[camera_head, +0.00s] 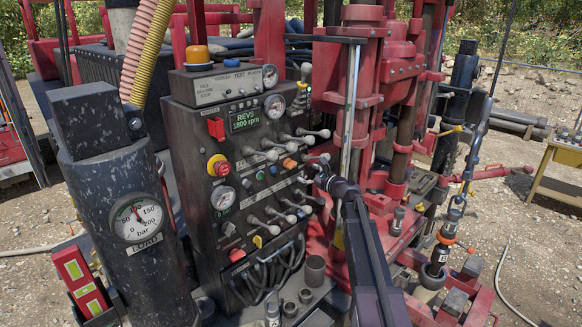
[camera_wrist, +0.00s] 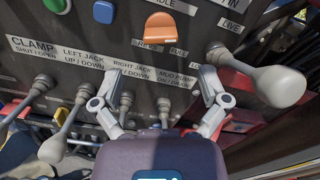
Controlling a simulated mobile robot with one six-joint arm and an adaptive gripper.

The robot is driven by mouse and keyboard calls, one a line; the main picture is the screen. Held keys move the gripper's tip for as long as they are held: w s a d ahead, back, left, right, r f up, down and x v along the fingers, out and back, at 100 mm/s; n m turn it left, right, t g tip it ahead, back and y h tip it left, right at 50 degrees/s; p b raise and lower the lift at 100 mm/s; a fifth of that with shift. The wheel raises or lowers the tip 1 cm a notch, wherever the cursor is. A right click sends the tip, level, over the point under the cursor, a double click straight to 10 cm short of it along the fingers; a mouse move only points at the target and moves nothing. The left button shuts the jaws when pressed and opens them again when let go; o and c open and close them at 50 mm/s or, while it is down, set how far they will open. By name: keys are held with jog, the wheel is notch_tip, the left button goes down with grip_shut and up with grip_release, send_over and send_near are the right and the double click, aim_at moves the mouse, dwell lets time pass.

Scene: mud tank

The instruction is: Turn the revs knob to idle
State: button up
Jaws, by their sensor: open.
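The revs knob appears to be the orange knob (camera_wrist: 172,28) at the top of the wrist view, among small labels, one seeming to read FULL. It also shows as an orange knob (camera_head: 290,163) on the black control panel (camera_head: 190,140) in the head view. My gripper (camera_wrist: 160,74) is open and empty, its two fingers spread wide. The knob lies above and between the fingertips in the wrist view, apart from them. In the head view my gripper (camera_head: 322,178) is at the panel's right side, right of the knob. The display (camera_head: 246,119) reads REVS and about 1800 rpm.
Several grey-knobbed levers crowd the panel; one large lever (camera_wrist: 270,85) is right of my fingers and another (camera_wrist: 60,140) is lower left. Red rig structure (camera_head: 385,70) stands close behind.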

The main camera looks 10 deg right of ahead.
aim_at(293, 167)
jog(key=x, duration=0.7)
jog(key=shift+w+a, duration=0.25)
jog(key=shift+c, duration=0.2)
jog(key=c, duration=1.1)
